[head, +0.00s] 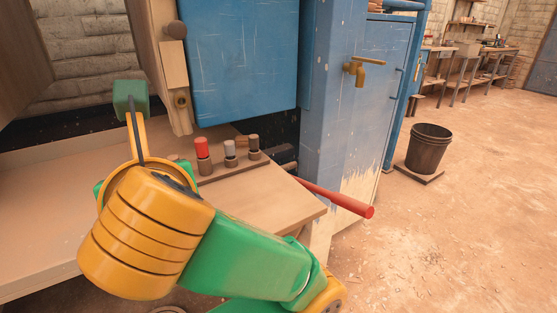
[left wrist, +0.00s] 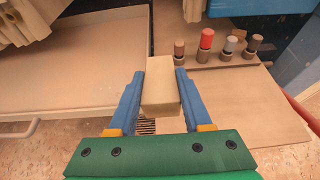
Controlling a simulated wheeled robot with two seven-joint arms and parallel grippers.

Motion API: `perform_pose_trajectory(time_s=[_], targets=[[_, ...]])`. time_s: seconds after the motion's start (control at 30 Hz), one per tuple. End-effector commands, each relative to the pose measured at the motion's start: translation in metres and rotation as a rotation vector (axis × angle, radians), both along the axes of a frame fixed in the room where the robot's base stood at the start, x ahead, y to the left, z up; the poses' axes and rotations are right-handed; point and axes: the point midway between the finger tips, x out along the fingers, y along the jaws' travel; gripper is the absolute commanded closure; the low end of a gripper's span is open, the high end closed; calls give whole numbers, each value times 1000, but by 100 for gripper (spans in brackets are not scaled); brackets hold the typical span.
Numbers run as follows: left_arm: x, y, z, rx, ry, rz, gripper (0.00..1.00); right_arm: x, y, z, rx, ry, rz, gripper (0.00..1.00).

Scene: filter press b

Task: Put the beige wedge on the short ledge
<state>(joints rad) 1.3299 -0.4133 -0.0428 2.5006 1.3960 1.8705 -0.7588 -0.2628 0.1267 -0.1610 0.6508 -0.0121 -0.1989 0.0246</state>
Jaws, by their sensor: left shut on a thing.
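The beige wedge (left wrist: 160,90) is a pale block held lengthwise between the blue fingers of my left gripper (left wrist: 160,74) in the left wrist view. The gripper is shut on it. In the head view my wrist hides the fingers and wedge. The shorter wooden ledge (head: 265,198), likely the short ledge, lies right of my wrist; it also shows in the left wrist view (left wrist: 235,110). In that view the wedge overlaps the zone between this ledge and the longer pale surface (left wrist: 75,70) at left. Its height above them is unclear. My right gripper is not in view.
Several knobs, one with a red top (head: 202,148), stand on a strip at the ledge's back. A red lever (head: 340,198) sticks out over its right side. A blue panel (head: 240,60) rises behind. A dark bucket (head: 428,150) stands on the floor at right.

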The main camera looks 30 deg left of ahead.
Motion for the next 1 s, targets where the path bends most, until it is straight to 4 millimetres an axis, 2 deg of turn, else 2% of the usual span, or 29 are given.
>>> perform_pose_trajectory(time_s=[0.2,0.3,0.4,0.5,0.63,0.7,0.8,1.0], targets=[[43,3,-13,3,14,2,100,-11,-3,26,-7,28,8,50],[70,5,-36,4,12,1,100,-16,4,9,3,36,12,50],[87,6,-61,3,10,2,100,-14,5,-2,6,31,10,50],[101,7,-75,2,7,1,100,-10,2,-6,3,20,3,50],[111,7,-86,2,5,2,100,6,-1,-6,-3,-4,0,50],[118,8,-102,2,7,4,100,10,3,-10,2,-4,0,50],[117,8,-118,3,3,4,100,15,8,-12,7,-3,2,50],[117,8,-120,1,0,3,100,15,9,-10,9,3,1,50]])
